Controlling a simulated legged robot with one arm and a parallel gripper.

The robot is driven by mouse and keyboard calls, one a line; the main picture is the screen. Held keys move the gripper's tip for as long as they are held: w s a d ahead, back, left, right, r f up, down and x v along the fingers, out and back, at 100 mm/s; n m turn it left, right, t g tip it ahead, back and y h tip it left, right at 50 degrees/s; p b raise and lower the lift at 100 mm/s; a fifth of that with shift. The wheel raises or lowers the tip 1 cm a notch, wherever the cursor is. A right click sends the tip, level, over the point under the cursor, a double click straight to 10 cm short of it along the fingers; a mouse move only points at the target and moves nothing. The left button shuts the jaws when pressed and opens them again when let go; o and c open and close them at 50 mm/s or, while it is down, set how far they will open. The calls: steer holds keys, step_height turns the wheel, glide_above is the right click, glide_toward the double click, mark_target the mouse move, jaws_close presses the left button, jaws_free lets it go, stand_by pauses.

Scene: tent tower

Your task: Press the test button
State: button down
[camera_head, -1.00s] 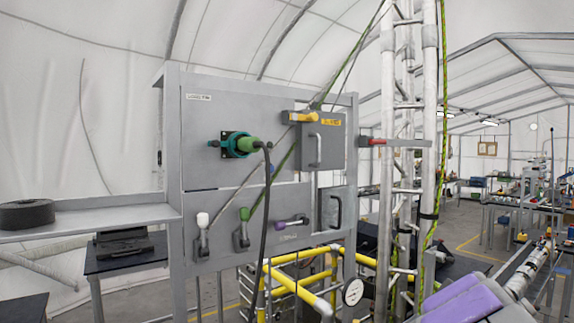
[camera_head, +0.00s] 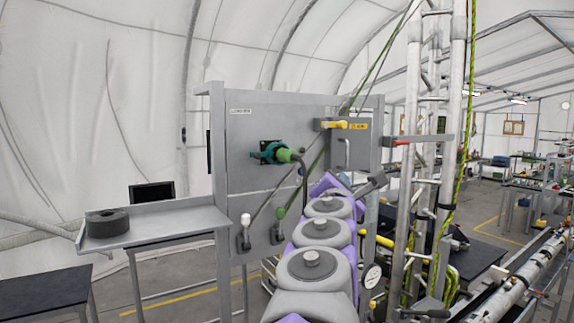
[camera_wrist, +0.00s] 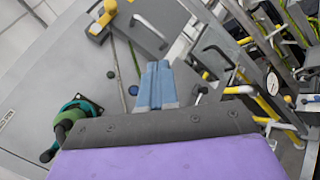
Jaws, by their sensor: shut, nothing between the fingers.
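The grey control panel (camera_head: 240,160) stands ahead in the head view and fills much of the wrist view, tilted. In the wrist view, my gripper's blue fingers (camera_wrist: 155,68) are together and empty, in front of the panel. A small round blue knob or button (camera_wrist: 133,90) shows just left of the fingers; I cannot tell whether it is the test button or whether the fingers touch it. In the head view my arm hides the panel's lower right part, and the fingertips cannot be made out.
Yellow rails (camera_wrist: 262,105) and a gauge (camera_wrist: 272,82) lie right of the fingers. A shelf (camera_head: 150,228) is at left.

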mark_target(303, 172)
steer(key=shift+w+a+f+n+y, duration=0.15)
steer(key=shift+a+n+y, duration=0.15)
steer(key=shift+n, duration=0.3)
steer(key=shift+a, duration=0.1)
steer(key=w+a+p, duration=0.1)
steer(key=w+a, duration=0.1)
steer(key=w+a+p, duration=0.1)
steer(key=w, duration=0.2)
steer(key=w+a+p, duration=0.1)
steer(key=w+a, duration=0.1)
steer(key=shift+w+a, duration=0.15)
steer(key=shift+a, duration=0.2)
steer(key=shift+d, duration=0.2)
steer(key=shift+w+a+p, duration=0.1)
steer(key=shift+p, duration=0.2)
stand_by(1.3)
